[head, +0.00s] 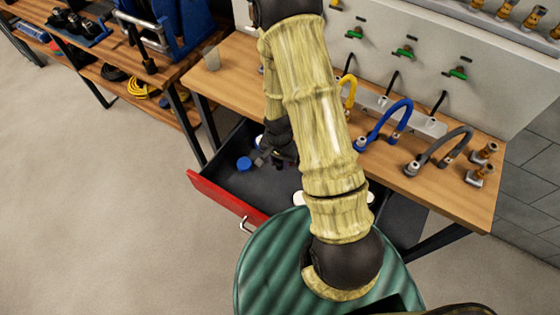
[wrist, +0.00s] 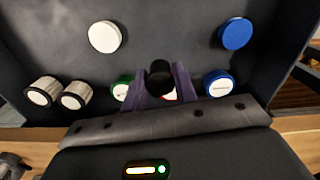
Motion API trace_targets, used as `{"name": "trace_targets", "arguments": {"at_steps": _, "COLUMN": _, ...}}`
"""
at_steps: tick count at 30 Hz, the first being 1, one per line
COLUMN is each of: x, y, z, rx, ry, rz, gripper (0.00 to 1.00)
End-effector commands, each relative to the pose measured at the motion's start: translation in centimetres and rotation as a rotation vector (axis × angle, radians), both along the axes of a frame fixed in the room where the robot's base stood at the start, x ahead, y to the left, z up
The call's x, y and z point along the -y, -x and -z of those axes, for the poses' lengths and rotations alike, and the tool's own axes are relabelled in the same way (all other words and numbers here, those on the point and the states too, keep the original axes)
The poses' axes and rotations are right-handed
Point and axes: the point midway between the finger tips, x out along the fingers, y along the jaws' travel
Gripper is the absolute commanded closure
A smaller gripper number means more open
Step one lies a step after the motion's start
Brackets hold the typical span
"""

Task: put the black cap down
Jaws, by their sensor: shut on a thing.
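My gripper (wrist: 160,85) is shut on the black cap (wrist: 159,76), which sits between the two fingers in the wrist view. In the head view my gripper (head: 272,160) is in or over the open drawer with the red front (head: 226,197), beside a blue cap (head: 244,163). The black cap cannot be made out clearly in the head view. Whether it touches the drawer floor (wrist: 170,25) cannot be told.
The wrist view shows a white cap (wrist: 105,36), blue caps (wrist: 235,33) (wrist: 218,83), a green-edged cap (wrist: 122,88) and two silver pieces (wrist: 42,91) (wrist: 75,95). A red and white piece (wrist: 169,95) is partly hidden behind my gripper. The drawer's middle is bare. A wooden bench (head: 225,85) stands above.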

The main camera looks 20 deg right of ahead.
Motion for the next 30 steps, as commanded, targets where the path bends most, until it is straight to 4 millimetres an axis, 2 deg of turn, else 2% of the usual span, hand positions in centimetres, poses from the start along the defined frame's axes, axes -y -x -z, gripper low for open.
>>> {"name": "trace_targets", "arguments": {"at_steps": 7, "x": 0.0, "y": -0.1, "z": 0.0, "rx": 0.001, "ry": 0.001, "rz": -0.002, "gripper": 0.93}}
{"name": "trace_targets", "arguments": {"at_steps": 11, "x": -0.2, "y": -1.1, "z": 0.0, "rx": 0.002, "ry": 0.006, "rz": -0.019, "gripper": 0.93}}
{"name": "trace_targets", "arguments": {"at_steps": 14, "x": -0.4, "y": -2.9, "z": -0.1, "rx": 0.004, "ry": 0.014, "rz": -0.051, "gripper": 0.93}}
{"name": "trace_targets", "arguments": {"at_steps": 20, "x": -1.7, "y": -8.3, "z": -0.7, "rx": 0.005, "ry": 0.029, "rz": -0.147, "gripper": 0.93}}
{"name": "trace_targets", "arguments": {"at_steps": 24, "x": -3.1, "y": -12.0, "z": -1.5, "rx": 0.003, "ry": 0.031, "rz": -0.225, "gripper": 0.93}}
{"name": "trace_targets", "arguments": {"at_steps": 30, "x": -5.3, "y": -16.2, "z": -2.9, "rx": 0.001, "ry": 0.020, "rz": -0.321, "gripper": 0.93}}
